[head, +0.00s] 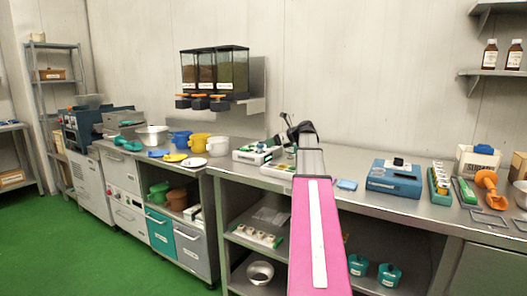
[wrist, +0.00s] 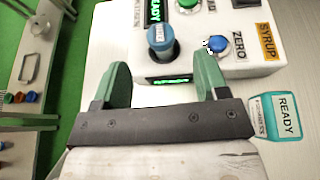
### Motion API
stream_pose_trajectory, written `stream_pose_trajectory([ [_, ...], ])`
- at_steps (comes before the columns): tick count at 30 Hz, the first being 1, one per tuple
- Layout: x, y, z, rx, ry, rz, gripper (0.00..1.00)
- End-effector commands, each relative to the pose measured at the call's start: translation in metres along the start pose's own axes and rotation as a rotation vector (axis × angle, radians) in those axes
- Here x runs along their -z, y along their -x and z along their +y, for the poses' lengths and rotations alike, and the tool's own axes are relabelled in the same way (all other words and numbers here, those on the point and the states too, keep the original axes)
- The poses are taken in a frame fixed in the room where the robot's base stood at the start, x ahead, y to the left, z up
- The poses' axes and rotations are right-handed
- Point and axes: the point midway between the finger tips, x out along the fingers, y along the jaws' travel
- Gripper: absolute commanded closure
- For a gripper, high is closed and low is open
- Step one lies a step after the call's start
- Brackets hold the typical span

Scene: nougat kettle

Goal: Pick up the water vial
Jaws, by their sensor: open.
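In the wrist view, a small upright cylinder with a blue top (wrist: 162,38) stands at the white device; it looks like the water vial, but its lettering is too small to read. My gripper (wrist: 160,75) is open, with its two green fingers apart and nothing held between them. The cylinder lies just beyond the fingertips, roughly centred between them, apart from both. In the head view, my gripper (head: 302,130) is at the far end of my pink arm, over the counter beside the white device (head: 256,154). The vial cannot be made out in the head view.
A teal-edged READY block (wrist: 280,118) lies right of my gripper. A blue box (head: 395,180) stands farther right on the counter (head: 345,160).

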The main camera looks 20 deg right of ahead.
Motion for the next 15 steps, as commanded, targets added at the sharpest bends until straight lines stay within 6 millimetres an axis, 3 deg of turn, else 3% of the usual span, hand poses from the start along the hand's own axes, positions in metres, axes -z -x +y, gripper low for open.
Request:
stream_pose_trajectory([
  [6,-0.001,-0.034,-0.001,0.0,0.002,0.0,0.33],
  [15,0.0,-0.056,0.0,0.001,0.003,0.0,0.33],
])
